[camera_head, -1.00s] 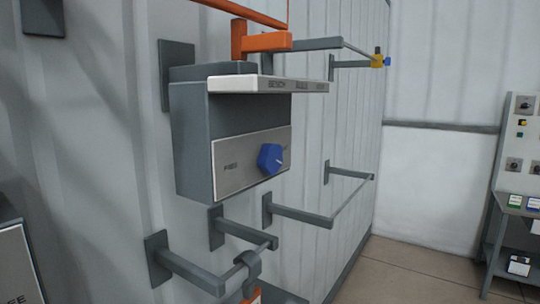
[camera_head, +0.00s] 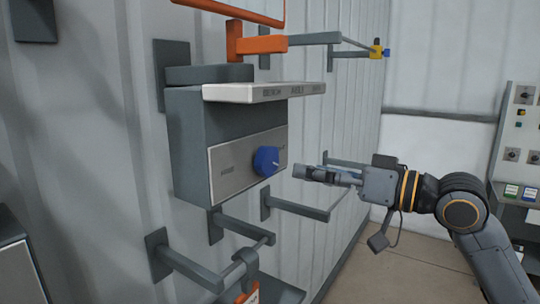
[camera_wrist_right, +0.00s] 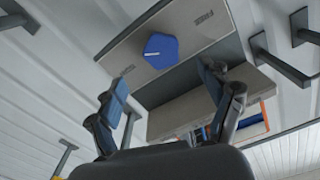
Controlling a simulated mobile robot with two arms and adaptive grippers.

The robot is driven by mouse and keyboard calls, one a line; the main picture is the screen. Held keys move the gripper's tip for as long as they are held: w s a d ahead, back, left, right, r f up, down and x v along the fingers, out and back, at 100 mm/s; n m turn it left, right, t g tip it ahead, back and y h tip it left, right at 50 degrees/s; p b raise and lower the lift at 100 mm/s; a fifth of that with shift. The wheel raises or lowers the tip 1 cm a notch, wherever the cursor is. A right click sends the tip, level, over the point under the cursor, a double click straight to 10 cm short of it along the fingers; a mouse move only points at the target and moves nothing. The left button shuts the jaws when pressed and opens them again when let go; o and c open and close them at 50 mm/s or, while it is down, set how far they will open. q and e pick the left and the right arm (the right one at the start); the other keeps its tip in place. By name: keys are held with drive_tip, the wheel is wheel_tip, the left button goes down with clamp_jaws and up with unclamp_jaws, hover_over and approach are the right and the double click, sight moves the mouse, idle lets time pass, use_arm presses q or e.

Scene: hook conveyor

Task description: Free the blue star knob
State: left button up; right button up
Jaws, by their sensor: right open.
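The blue star knob (camera_head: 266,161) sits on the light front plate (camera_head: 230,171) of a dark grey wall box (camera_head: 188,140). A white line marks its face. My right gripper (camera_head: 297,171) is just right of the knob in the head view, pointing at it, with a small apparent gap. In the right wrist view the knob (camera_wrist_right: 161,50) lies ahead, beyond and between the two spread fingers (camera_wrist_right: 160,85). The right gripper is open and empty. My left gripper is not in view.
Grey wall brackets (camera_head: 246,228) jut out below the box. Orange bars (camera_head: 257,44) and a white lettered ledge (camera_head: 265,92) lie above the knob. A control panel (camera_head: 518,150) stands at the far right. Open floor shows at the lower right.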

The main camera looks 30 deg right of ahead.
sight(272, 163)
drive_tip(key=p+x, duration=0.4)
drive_tip(key=x, duration=0.4)
drive_tip(key=shift+w+r, duration=0.1)
drive_tip(key=shift+r, duration=0.1)
drive_tip(key=shift+w+a+f+p, duration=0.2)
drive_tip(key=shift+w+a+p, duration=0.2)
drive_tip(key=shift+w, duration=0.3)
drive_tip(key=shift+d, duration=0.1)
drive_tip(key=c, duration=1.1)
drive_tip(key=shift+c, duration=0.2)
